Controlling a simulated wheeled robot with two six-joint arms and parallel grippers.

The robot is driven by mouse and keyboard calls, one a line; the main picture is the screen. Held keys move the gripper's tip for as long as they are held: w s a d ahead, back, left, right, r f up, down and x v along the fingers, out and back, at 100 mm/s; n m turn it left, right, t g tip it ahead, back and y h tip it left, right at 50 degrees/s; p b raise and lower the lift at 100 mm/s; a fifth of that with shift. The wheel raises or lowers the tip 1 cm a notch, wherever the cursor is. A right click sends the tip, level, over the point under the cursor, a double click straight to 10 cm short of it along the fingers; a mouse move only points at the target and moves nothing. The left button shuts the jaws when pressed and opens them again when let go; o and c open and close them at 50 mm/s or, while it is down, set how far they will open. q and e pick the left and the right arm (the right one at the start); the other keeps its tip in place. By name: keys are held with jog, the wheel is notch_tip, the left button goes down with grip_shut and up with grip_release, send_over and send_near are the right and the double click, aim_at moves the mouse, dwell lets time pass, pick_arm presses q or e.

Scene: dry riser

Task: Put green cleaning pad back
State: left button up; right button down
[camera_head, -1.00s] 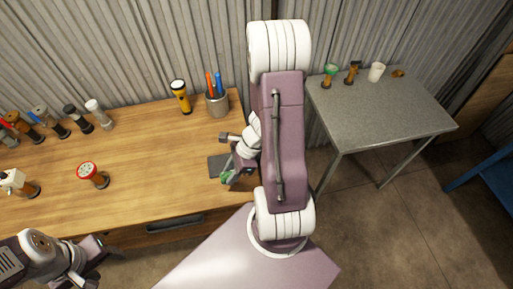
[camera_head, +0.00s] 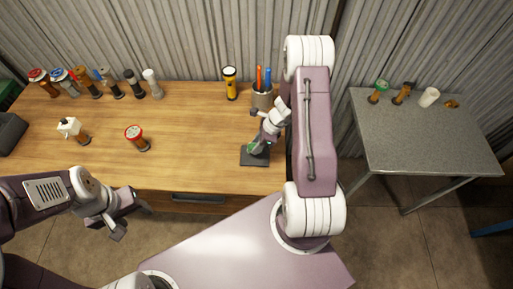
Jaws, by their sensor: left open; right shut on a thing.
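My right gripper (camera_head: 258,143) is at the right end of the wooden workbench, pointing down over a dark flat mat (camera_head: 249,161). It is shut on a small green thing (camera_head: 252,150), likely the green cleaning pad, mostly hidden by the fingers. The green thing is over the mat; I cannot tell whether it touches it. My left gripper (camera_head: 130,218) is open and empty, in front of the workbench's front edge at the lower left.
On the workbench (camera_head: 190,125) are a pen cup (camera_head: 262,97), a yellow flashlight (camera_head: 230,84), a red-topped tool (camera_head: 137,138), a white-topped tool (camera_head: 73,130) and several handled tools at the back left. A grey table (camera_head: 430,140) at right holds a green-topped tool (camera_head: 379,90) and a white cup (camera_head: 428,97).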

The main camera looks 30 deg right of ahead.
jog(key=shift+f, duration=0.4)
notch_tip(320, 180, down, 3)
jog(key=shift+b, duration=0.3)
jog(key=shift+w+f, duration=0.1)
jog(key=shift+f, duration=0.15)
jog(key=shift+f, duration=0.15)
jog(key=c, duration=1.2)
grip_release()
jog(key=shift+o, duration=0.9)
